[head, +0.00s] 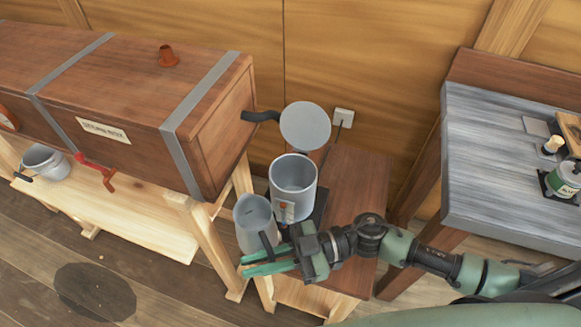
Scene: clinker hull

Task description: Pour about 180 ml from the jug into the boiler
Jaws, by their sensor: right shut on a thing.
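The grey metal jug (252,218) has a wide mouth and a dark handle. It stands close to upright at the front left of the boiler. My right gripper (256,266) is shut on the jug at its dark handle. The jug's base is partly hidden by the green fingers. The boiler (293,178) is a grey open-topped cylinder with a small fitting on its front. Its round lid (305,126) is raised behind it. I cannot tell the liquid level in either vessel. My left gripper is not in view.
A long wooden steam box (215,145) on trestles is at the left, with a dark hose (260,116) by the lid. Another grey pot (45,162) is beneath it. A grey-topped bench (500,165) with a green can (565,178) is at the right.

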